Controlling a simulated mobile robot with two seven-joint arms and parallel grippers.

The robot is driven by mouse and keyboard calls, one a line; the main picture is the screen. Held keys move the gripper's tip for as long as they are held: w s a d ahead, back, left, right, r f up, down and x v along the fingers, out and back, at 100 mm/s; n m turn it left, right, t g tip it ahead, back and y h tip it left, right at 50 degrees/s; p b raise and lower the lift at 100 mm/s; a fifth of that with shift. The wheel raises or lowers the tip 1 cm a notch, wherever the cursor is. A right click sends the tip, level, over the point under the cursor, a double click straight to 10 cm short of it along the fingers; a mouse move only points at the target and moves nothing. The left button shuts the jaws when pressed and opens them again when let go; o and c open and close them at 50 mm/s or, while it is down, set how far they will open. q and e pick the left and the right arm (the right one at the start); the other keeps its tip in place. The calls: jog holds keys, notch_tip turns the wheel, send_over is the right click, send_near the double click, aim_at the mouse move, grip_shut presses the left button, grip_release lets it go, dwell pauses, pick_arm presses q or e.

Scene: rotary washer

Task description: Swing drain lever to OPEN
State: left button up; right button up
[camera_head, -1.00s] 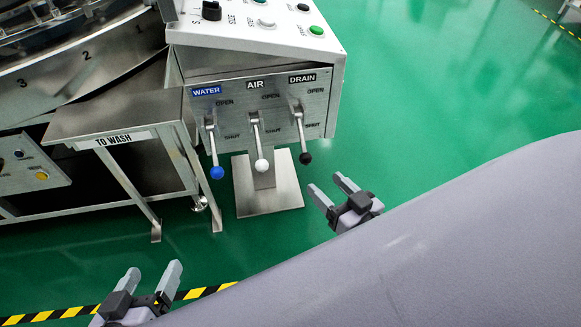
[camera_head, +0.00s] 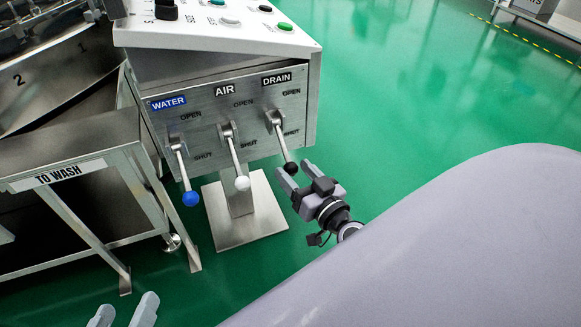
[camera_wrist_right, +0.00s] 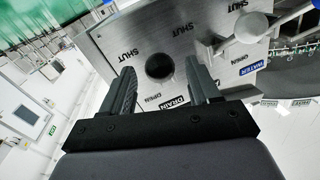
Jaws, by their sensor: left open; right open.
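The drain lever (camera_head: 281,143) is the rightmost of three on the steel panel (camera_head: 215,118), under the DRAIN label (camera_head: 277,79). It hangs down toward SHUT, with OPEN marked above. Its black knob (camera_head: 291,168) is at the fingertips of my right gripper (camera_head: 296,173), which is open. In the right wrist view the black knob (camera_wrist_right: 159,66) shows between the two spread fingers, with a gap on each side. My left gripper (camera_head: 123,313) is open and empty at the bottom left edge, with only its fingertips in view.
The air lever (camera_head: 236,163) with a white knob and the water lever (camera_head: 184,178) with a blue knob hang to the left. A steel TO WASH table (camera_head: 115,158) stands further left. Green floor (camera_head: 410,110) to the right is clear.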

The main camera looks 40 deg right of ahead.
aim_at(286, 154)
jog(key=shift+w, duration=1.2)
jog(key=shift+c, duration=0.2)
